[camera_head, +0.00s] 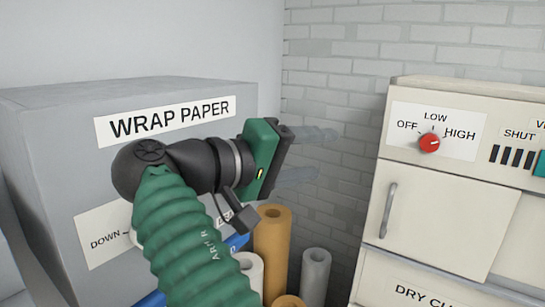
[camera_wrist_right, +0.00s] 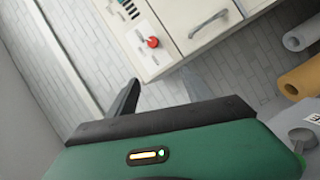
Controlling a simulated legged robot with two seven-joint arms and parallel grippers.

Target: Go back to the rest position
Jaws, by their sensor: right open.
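My right gripper (camera_head: 325,154) is in the middle of the head view, at the end of my green-sleeved arm. Its two grey fingers point right, spread apart with nothing between them. The right wrist view also shows the open fingers (camera_wrist_right: 160,80), with the cream machine beyond them. The gripper appears in front of the brick wall, between the wrap paper cabinet (camera_head: 60,130) and the cream machine (camera_head: 450,205). I see no contact with either. My left gripper is in neither view.
Brown (camera_head: 271,250) and grey (camera_head: 314,275) paper rolls stand below my right gripper. My arm hides part of the cabinet's lower labels. Brick wall shows behind.

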